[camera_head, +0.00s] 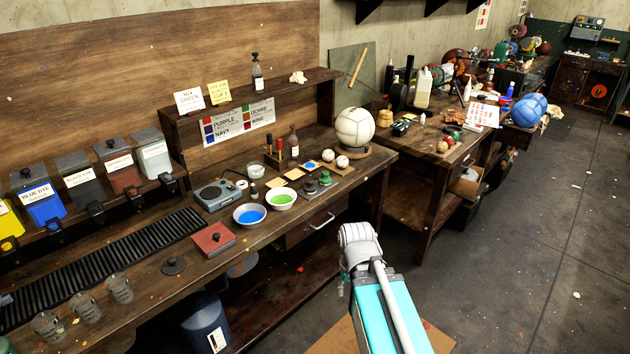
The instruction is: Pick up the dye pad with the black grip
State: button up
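Two small round pieces with knobs, one dark (310,187) and one greenish (325,178), stand right of the bowls. I cannot tell for sure which of these is the dye pad with the black grip. My teal and white arm rises in front of the bench; no gripper fingers can be made out.
A blue-filled bowl (249,214), a green-filled bowl (281,199) and a grey scale (217,195) stand on the bench. Several clear cups (120,289) line its left front. A large white ball (354,127) stands at the back right. Open floor (500,260) lies to the right.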

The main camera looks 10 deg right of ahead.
aim_at(310, 188)
jog(key=i, duration=1.25)
jog(key=u, duration=0.05)
